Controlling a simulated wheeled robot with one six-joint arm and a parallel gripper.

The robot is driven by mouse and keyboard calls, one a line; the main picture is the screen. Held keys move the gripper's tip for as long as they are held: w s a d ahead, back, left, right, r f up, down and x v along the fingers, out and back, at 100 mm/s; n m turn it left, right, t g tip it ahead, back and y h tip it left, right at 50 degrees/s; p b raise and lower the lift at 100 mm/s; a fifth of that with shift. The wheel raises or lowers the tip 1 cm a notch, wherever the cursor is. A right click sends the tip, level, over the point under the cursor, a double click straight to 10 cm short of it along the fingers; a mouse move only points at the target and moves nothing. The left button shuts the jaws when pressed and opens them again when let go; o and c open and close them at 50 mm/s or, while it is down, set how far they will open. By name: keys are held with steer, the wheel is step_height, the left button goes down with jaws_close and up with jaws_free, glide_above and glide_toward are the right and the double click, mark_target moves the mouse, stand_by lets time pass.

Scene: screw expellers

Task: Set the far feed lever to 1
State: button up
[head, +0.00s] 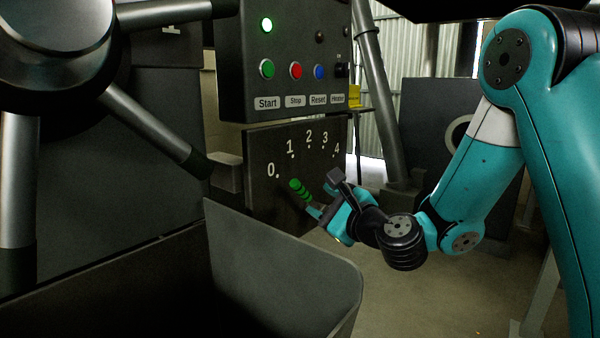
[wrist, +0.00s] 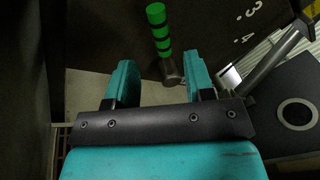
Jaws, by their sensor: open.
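The feed lever has a green grip with dark bands (head: 300,190) and stands in front of a dark dial plate (head: 262,198) marked 0 to 4. Its tip leans up and left, near the 0 and 1 side; the exact mark is hard to tell. My gripper (head: 322,210) is at the lever's lower right, open. In the wrist view the green grip (wrist: 157,30) shows beyond and between my two spread fingers (wrist: 160,75), with the lever's metal shaft (wrist: 171,70) below it. I see no clear contact. The lever's base is hidden behind my gripper in the head view.
Above the dial hangs a control box (head: 285,65) with a lit green lamp and Start, Stop, Reset and Heater controls. A round hub with grey spokes (head: 150,125) fills the left.

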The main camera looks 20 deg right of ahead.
mark_target(304, 191)
steer(key=p+x, duration=0.3)
steer(key=x, duration=0.1)
steer(key=p+x, duration=0.2)
steer(key=shift+w+a+r+p, duration=0.1)
steer(key=shift+w+r+p, duration=0.2)
steer(key=shift+w+p, duration=0.1)
steer(key=shift+w+a+f+p, duration=0.3)
steer(key=shift+w+p, duration=0.15)
steer(key=shift+w, duration=0.2)
steer(key=shift+d, duration=0.1)
jaws_close()
